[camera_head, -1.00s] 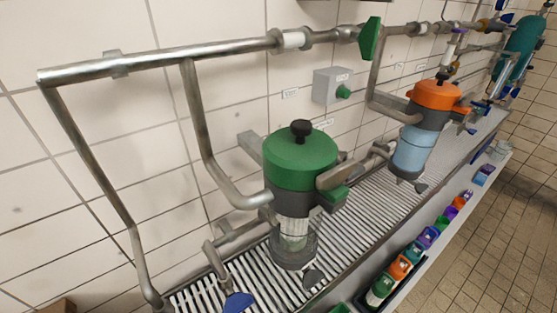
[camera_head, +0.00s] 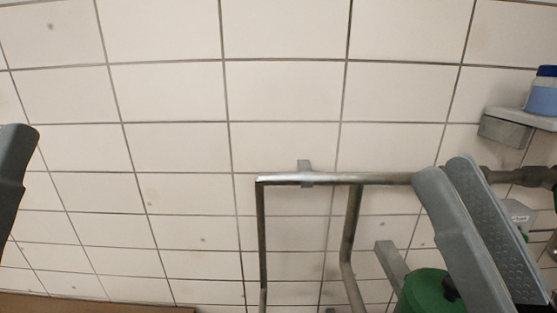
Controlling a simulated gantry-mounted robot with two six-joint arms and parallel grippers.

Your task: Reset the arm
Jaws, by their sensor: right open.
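My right gripper (camera_head: 445,172) reaches up from the lower right, and its two grey fingers are apart with nothing between them. It is in front of the steel pipe and partly covers the green-lidded housing (camera_head: 422,291). One grey piece of my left gripper (camera_head: 14,165) shows at the left edge, in front of bare tiles. The rest of it is out of view, so its opening does not show.
A steel pipe (camera_head: 335,178) runs along the tiled wall (camera_head: 170,90), with legs going down. A wall shelf (camera_head: 520,121) at the right holds a blue-capped jar (camera_head: 543,95). A brown ledge (camera_head: 90,305) lies at the lower left. The upper left shows only tiles.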

